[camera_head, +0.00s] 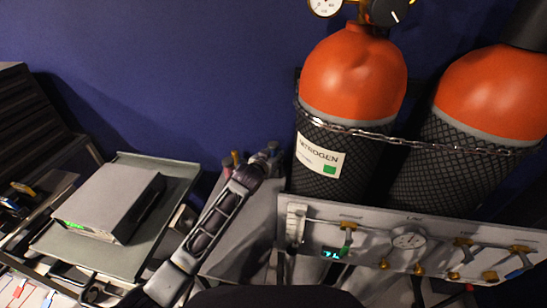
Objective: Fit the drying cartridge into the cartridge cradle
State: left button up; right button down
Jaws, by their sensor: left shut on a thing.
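My left arm reaches up from the bottom centre, and my left gripper (257,167) is at its upper end, above a grey box. It is shut on a small dark thing, most likely the drying cartridge (272,149); only a little of this shows and its shape is unclear. A white upright fitting (296,223) at the left end of the gauge panel may be the cartridge cradle; I cannot tell for sure. The gripper is up and left of this fitting, apart from it in the picture. My right gripper is not in view.
The gauge panel (380,222) with brass fittings runs along the lower right. Two orange-topped, chained gas cylinders (353,75) stand behind it. A grey instrument (110,200) sits on a green-grey tray (165,178) at the left. The blue wall (180,70) above is bare.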

pick_arm(q)
jog(key=shift+f, duration=0.1)
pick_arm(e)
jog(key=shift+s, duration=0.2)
pick_arm(q)
jog(key=o, duration=1.1)
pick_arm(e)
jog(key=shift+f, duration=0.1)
pick_arm(q)
jog(key=shift+o, duration=0.2)
jog(key=shift+v, duration=0.8)
jog(key=p+v, duration=0.1)
jog(key=v, duration=0.9)
jog(key=shift+s+r, duration=0.2)
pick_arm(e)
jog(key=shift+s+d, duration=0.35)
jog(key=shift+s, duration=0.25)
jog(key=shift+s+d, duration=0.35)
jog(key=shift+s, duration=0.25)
pick_arm(q)
jog(key=shift+a, duration=0.1)
